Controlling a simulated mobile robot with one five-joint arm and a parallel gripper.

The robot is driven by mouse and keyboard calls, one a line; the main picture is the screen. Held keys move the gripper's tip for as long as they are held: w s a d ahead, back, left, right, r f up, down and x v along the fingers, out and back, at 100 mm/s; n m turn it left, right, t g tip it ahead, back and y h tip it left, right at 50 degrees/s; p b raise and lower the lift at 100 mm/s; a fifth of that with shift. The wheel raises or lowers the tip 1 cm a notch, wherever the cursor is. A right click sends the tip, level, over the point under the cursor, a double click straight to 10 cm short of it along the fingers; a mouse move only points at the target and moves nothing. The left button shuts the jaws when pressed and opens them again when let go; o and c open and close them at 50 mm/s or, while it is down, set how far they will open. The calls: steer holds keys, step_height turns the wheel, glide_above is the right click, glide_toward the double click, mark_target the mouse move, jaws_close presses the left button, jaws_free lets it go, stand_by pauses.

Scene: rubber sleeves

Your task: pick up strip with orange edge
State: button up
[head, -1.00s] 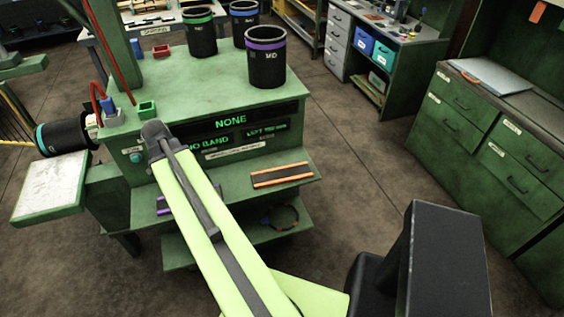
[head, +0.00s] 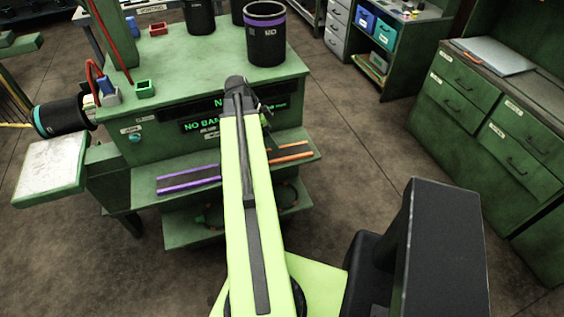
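The dark strip with orange edges (head: 289,152) lies flat on the upper front shelf of the green bench, toward its right end. My arm hides its left part. My gripper (head: 264,108) is at the far end of my lime arm, in front of the bench's display panel and left of the visible part of the strip. Only a small dark part of it shows past the arm, so its fingers are hidden. A similar strip with purple edges (head: 188,180) lies on the same shelf, left of my arm.
The green bench (head: 215,70) carries a black sleeve with a purple band (head: 265,35) and a small green box (head: 145,89). A lower shelf (head: 190,232) sits beneath. A green drawer cabinet (head: 480,130) stands right, with open floor between.

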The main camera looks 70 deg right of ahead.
steer(key=b, duration=0.3)
glide_toward(284, 156)
steer(key=shift+f, duration=0.5)
steer(key=shift+s+d+f, duration=0.1)
steer(key=shift+d+f, duration=0.05)
steer(key=shift+f, duration=0.05)
steer(key=shift+r, duration=0.1)
steer(key=b+x, duration=0.5)
steer(key=c, duration=1.5)
